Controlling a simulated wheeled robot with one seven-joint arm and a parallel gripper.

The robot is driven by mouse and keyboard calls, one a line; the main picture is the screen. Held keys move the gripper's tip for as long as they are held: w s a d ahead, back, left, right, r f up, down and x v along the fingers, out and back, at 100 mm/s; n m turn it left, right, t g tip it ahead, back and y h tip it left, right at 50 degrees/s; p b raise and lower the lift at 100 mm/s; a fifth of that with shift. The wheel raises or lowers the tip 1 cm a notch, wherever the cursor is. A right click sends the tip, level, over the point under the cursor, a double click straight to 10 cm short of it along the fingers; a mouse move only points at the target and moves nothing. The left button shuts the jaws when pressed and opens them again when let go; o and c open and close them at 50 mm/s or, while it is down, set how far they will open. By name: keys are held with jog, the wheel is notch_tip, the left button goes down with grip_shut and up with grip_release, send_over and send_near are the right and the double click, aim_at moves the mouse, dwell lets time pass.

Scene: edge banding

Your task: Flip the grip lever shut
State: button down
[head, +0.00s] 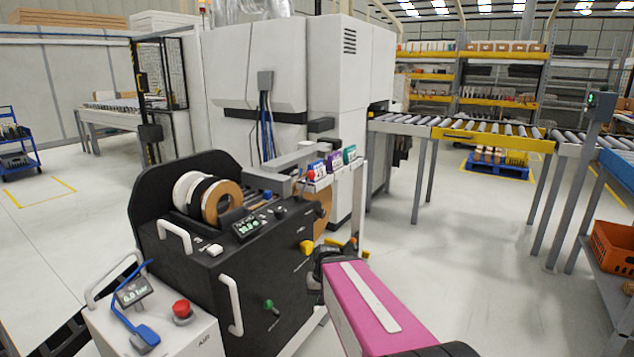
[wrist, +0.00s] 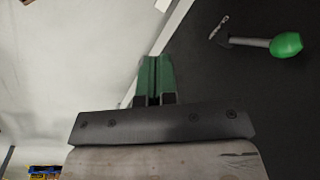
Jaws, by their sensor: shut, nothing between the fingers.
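A lever with a green knob (head: 268,305) sits low on the front panel of the black machine (head: 205,270). In the wrist view, its green knob (wrist: 286,45) and short metal shaft show at the right, standing out from the black panel. No readable label tells me whether this is the grip lever. A yellow-knobbed control (head: 306,247) sits higher on the same panel. My gripper (wrist: 155,72) is shut and empty, its green-faced fingers together by the panel's edge, left of the green knob and apart from it. In the head view, the fingertips are hard to make out beside the machine's right side.
White rolls and a brown one (head: 222,203) sit on top of the machine. White handles (head: 231,305) stick out from its front. A control box with a red button (head: 182,309) stands at the lower left. Open floor (head: 470,260) lies to the right, before the roller conveyor (head: 500,136).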

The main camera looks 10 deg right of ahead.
jog(key=w+d+r+m+t+y, duration=0.45)
jog(key=w+r+y, duration=0.45)
jog(key=w+r, duration=0.45)
jog(key=w+d+r+t+y, duration=0.1)
jog(key=d+r+t+y, duration=0.2)
jog(key=d+r, duration=0.3)
jog(key=w+d+r+t+y, duration=0.2)
jog(key=d+r, duration=0.5)
jog(key=r, duration=0.4)
jog(key=shift+w+d+m+t+y, duration=0.3)
jog(key=shift+m+t+y, duration=0.15)
jog(key=shift+t, duration=0.3)
jog(key=shift+w+a+r, duration=0.1)
send_near(305, 186)
notch_tip(305, 186, up, 6)
jog(key=w+a, duration=0.1)
jog(key=a, duration=0.1)
jog(key=shift+w+a, duration=0.35)
jog(key=shift+a, duration=0.05)
